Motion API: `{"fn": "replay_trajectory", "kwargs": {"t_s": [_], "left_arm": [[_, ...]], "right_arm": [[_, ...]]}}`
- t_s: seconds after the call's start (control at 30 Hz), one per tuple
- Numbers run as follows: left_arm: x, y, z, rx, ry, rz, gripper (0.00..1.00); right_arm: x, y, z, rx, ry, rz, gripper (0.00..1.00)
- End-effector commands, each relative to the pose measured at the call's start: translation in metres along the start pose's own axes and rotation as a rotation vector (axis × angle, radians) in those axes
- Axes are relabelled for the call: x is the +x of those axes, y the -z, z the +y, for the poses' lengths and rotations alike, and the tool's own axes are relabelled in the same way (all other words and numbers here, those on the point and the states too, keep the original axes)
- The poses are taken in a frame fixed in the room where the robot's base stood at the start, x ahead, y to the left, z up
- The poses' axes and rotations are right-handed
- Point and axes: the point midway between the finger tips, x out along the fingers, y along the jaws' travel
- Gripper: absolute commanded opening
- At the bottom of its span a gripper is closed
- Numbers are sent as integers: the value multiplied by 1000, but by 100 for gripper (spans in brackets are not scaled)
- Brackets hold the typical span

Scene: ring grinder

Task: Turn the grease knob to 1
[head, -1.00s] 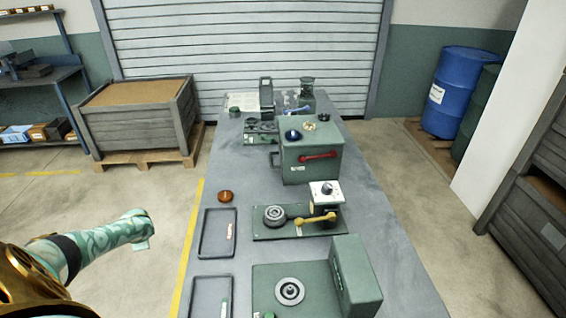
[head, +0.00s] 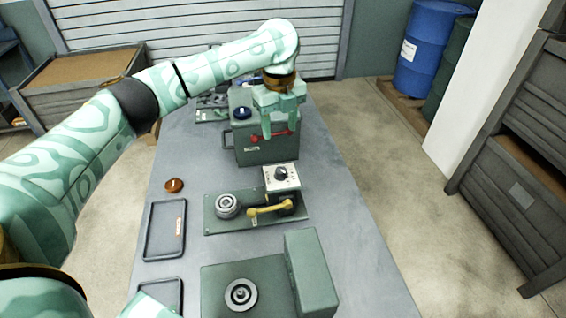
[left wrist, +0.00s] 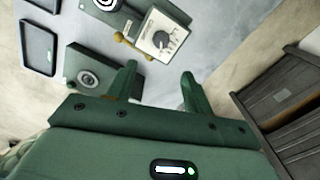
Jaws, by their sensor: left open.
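A dark round knob (head: 281,173) sits on a white marked plate (head: 270,184) on a small box beside a yellow lever. I take it for the grease knob; its markings are too small to read. In the left wrist view the knob (left wrist: 161,40) shows with a pale pointer line, near the top middle. My left gripper (head: 283,132) is open and empty, fingers pointing down, in front of the green box and beyond the knob in the head view. In the left wrist view its fingertips (left wrist: 158,74) are apart, with the knob between and beyond them. My right gripper is not in view.
The yellow lever (head: 268,209) and a round grey disc (head: 228,205) share the green base plate. A larger green box (head: 268,152) with a red handle (head: 262,138) and blue knob (head: 242,113) stands behind. A dark tray (head: 150,250) lies left.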

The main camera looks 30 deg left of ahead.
Motion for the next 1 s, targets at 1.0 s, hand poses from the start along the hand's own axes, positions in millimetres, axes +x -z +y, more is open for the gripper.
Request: {"fn": "replay_trajectory", "kwargs": {"t_s": [1.0], "left_arm": [[141, 0, 0, -6, 2, 0, 48]], "right_arm": [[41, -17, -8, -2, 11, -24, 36]]}}
